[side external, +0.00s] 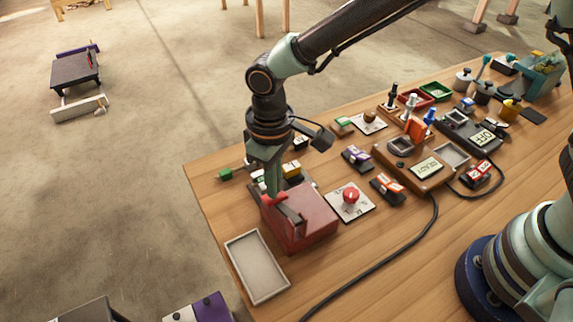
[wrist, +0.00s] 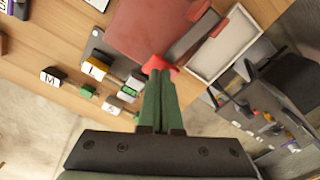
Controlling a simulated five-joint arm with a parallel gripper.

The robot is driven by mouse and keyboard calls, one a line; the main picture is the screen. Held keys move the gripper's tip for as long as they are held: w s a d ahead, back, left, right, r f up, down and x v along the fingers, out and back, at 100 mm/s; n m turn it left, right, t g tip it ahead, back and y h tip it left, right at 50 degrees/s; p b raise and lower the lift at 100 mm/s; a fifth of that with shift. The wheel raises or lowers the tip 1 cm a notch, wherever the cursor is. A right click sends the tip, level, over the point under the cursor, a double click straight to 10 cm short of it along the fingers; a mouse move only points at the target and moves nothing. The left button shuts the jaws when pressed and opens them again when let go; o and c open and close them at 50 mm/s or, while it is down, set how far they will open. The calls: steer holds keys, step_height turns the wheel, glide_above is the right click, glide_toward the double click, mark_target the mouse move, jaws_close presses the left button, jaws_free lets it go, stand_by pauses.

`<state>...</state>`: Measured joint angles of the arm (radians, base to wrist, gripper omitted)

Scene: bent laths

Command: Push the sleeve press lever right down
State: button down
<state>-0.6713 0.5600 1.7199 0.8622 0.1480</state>
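The sleeve press is a red box (side external: 305,222) near the left edge of the table, and its red body (wrist: 150,25) is at the top of the wrist view. In the wrist view the grey bar (wrist: 192,38) runs beside the body, with the red handle (wrist: 160,64) at my fingertips. My gripper (side external: 270,190) points down at the handle with its green fingers together (wrist: 158,76). Fingertip contact with the handle is unclear.
An empty grey tray (side external: 257,266) lies beside the press at the table's edge. A plate with a red button (side external: 350,198) is to its right. A box with a READY display (side external: 427,168), switches and several small labelled blocks crowd the table behind. A black cable (side external: 375,268) crosses the front.

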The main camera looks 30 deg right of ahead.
steer(key=shift+r, duration=0.1)
stand_by(0.4)
step_height(320, 180, up, 9)
stand_by(1.0)
steer(key=d+r+m+t+y, duration=0.15)
steer(key=d+r, duration=0.25)
steer(key=d, duration=0.4)
steer(key=d+r+m+t+h, duration=0.1)
steer(key=d+r+m, duration=0.15)
steer(key=d, duration=0.55)
steer(key=s+d+r+m+t, duration=0.1)
steer(key=s+d+m+t, duration=0.1)
steer(key=s+d, duration=0.4)
steer(key=d+t, duration=0.1)
steer(key=d, duration=0.4)
steer(key=shift+d+r, duration=0.25)
steer(key=shift+d, duration=0.05)
